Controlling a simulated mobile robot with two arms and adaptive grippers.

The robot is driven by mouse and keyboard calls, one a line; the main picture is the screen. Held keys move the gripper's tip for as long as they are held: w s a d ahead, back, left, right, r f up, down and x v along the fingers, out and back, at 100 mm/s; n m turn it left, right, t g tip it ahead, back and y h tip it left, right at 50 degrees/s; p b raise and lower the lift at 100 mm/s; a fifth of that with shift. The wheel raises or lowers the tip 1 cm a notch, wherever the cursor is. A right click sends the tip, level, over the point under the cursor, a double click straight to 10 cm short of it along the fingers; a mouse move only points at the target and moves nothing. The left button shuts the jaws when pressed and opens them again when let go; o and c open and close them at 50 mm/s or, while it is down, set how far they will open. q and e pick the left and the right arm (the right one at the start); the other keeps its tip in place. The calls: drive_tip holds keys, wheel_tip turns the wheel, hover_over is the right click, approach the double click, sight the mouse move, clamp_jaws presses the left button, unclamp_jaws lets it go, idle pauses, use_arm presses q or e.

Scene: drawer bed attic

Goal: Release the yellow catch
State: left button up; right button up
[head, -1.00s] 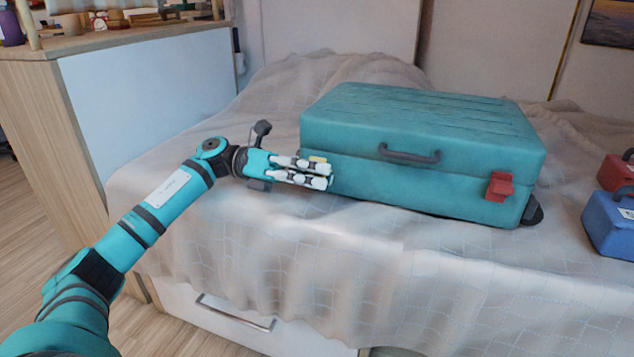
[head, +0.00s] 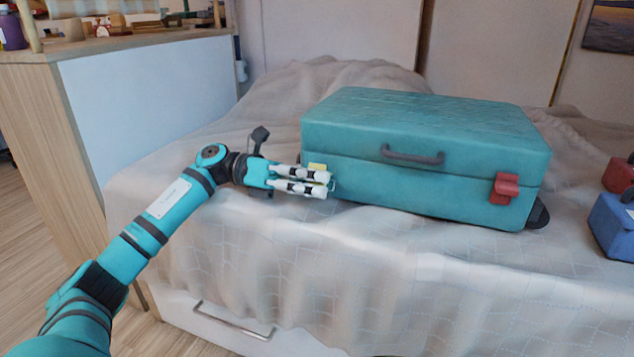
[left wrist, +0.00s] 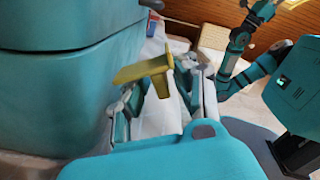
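The teal suitcase (head: 420,185) lies with its lid down on the bed, handle facing me. The yellow catch (head: 317,167) is at its left front end, partly hidden by my gripper. In the left wrist view the yellow catch (left wrist: 143,71) juts out from the case side, between the fingers. My left gripper (head: 328,183) is at the case's left front corner, its fingers one above the other in the head view. In the left wrist view its fingers (left wrist: 168,80) are apart; I see no firm grip on the catch. A red catch (head: 503,188) lies flat against the case's right front.
A blue box (head: 612,225) and a red box (head: 618,174) sit at the right edge of the bed. The wooden cabinet (head: 140,90) stands to the left. Rumpled bedding (head: 400,260) in front of the suitcase is clear.

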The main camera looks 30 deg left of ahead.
use_arm(q)
drive_tip(key=shift+o, duration=0.8)
drive_tip(key=shift+f, duration=0.15)
drive_tip(key=v, duration=1.1)
drive_tip(key=shift+a, duration=0.35)
drive_tip(key=shift+s+a, duration=0.1)
drive_tip(key=shift+a, duration=0.1)
